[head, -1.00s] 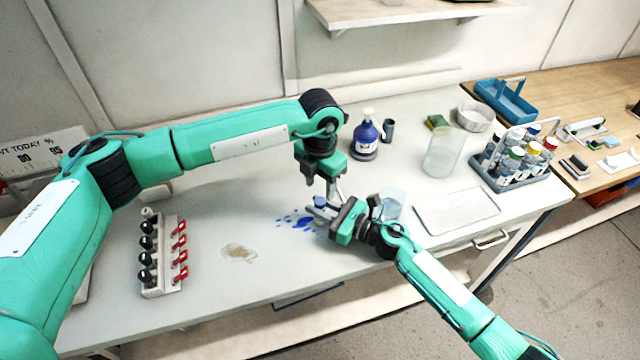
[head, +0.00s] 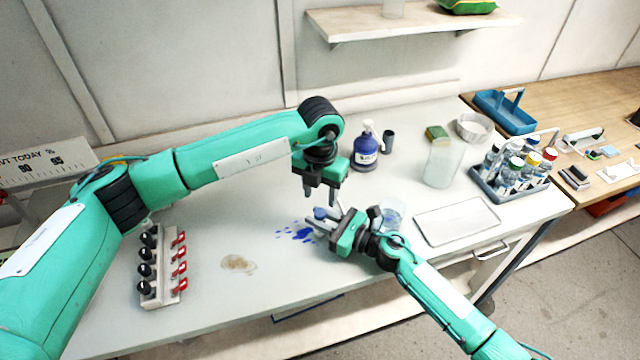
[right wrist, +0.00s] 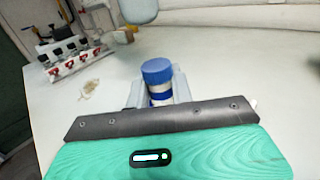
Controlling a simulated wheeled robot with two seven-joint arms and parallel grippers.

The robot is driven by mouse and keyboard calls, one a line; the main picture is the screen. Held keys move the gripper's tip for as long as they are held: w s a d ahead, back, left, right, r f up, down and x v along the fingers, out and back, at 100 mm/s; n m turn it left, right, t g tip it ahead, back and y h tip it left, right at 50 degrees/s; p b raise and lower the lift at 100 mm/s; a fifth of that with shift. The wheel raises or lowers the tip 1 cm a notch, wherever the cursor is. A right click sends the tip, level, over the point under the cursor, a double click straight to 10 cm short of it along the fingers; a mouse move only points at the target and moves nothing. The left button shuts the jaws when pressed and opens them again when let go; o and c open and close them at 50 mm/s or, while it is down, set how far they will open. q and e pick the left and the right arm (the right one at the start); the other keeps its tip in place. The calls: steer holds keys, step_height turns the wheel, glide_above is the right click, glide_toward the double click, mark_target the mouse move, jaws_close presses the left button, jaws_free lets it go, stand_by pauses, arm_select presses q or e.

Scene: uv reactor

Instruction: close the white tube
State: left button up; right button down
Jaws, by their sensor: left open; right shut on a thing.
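The white tube (right wrist: 160,98) stands upright between the fingers of my right gripper (right wrist: 157,92), which is shut on it. A blue cap (right wrist: 157,70) sits on its top, with a blue band lower on the body. The pictures do not show how tightly the cap is seated. In the head view the cap (head: 320,212) shows at the tips of my right gripper (head: 325,222), and the tube body is mostly hidden. My left gripper (head: 320,194) is open and empty, pointing down just above the cap and apart from it.
Blue splashes (head: 296,232) and a brown stain (head: 238,263) mark the table. A rack with black and red pieces (head: 163,270) stands left. A blue bottle (head: 365,150), a beaker (head: 391,214), a clear container (head: 440,163), a tray (head: 457,218) and a bottle rack (head: 515,185) stand right.

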mark_target(320, 212)
arm_select(q)
steer(key=shift+f, duration=2.75)
steer(key=shift+c, duration=0.3)
jaws_close()
steer(key=shift+m, duration=1.6)
steer(key=shift+o, duration=0.4)
jaws_free()
